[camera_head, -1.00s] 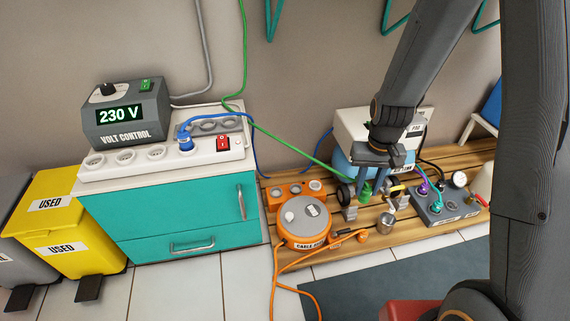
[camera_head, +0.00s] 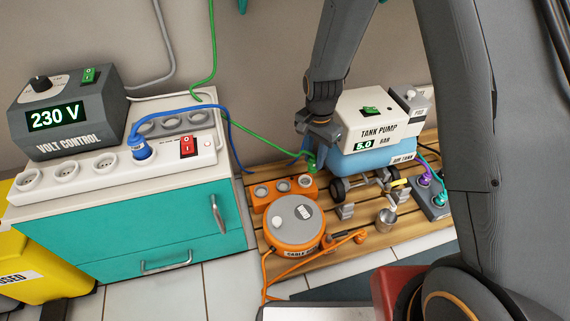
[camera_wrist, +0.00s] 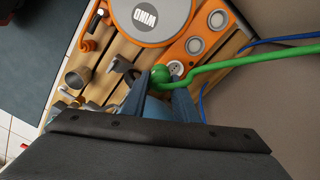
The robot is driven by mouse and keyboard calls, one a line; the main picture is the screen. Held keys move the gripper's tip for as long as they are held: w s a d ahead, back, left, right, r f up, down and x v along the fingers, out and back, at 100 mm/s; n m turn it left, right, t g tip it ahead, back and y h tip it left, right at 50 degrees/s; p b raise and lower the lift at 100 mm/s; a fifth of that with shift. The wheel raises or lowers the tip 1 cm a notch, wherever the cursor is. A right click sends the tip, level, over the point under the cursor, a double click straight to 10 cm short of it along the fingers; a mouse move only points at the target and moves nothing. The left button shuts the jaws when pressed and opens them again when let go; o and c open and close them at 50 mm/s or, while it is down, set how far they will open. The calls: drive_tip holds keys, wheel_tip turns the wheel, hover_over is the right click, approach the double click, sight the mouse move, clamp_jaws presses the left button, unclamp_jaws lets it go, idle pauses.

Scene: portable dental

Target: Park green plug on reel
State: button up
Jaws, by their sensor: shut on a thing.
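The green plug (camera_head: 312,164), with its green cable running up the wall, is held in my gripper (camera_head: 309,156). In the wrist view my two fingers close on the green plug (camera_wrist: 160,77). The orange cable reel (camera_head: 292,248) with a grey round top (camera_head: 298,212) lies on the slatted wooden platform. Its orange socket block (camera_head: 259,206) has three grey round sockets. The plug is above and right of that block in the head view. In the wrist view it overlaps the near socket (camera_wrist: 176,68). Its prongs are hidden.
The tank pump (camera_head: 377,130) on its blue tank stands close right of my gripper. A metal cup (camera_head: 387,217) and a small grey manifold (camera_head: 440,204) are further right. A blue cable (camera_head: 236,137) hangs behind. The white socket strip (camera_head: 100,178) is on the teal cabinet (camera_head: 180,238).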

drive_tip(key=w+a+f+m+b, duration=0.1)
drive_tip(key=a+f+m+b, duration=0.1)
drive_tip(key=a+f+b, duration=0.1)
drive_tip(key=w+a+f+m+b, duration=0.1)
drive_tip(key=a+f+m+b, duration=0.1)
drive_tip(key=a+f+b, duration=0.1)
drive_tip(key=a+f+m+b, duration=0.2)
drive_tip(key=a+f+b, duration=0.1)
drive_tip(key=f, duration=0.2)
drive_tip(key=shift+w+a+f, duration=0.1)
drive_tip(key=shift+w+f, duration=0.05)
drive_tip(key=shift+w, duration=0.25)
drive_tip(key=shift+p, duration=0.55)
idle(0.5)
drive_tip(key=shift+f, duration=0.85)
idle(1.3)
drive_tip(key=o, duration=1.1)
drive_tip(key=shift+o, duration=0.2)
wheel_tip(320, 180, up, 8)
drive_tip(key=p, duration=0.3)
drive_tip(key=shift+p, duration=0.3)
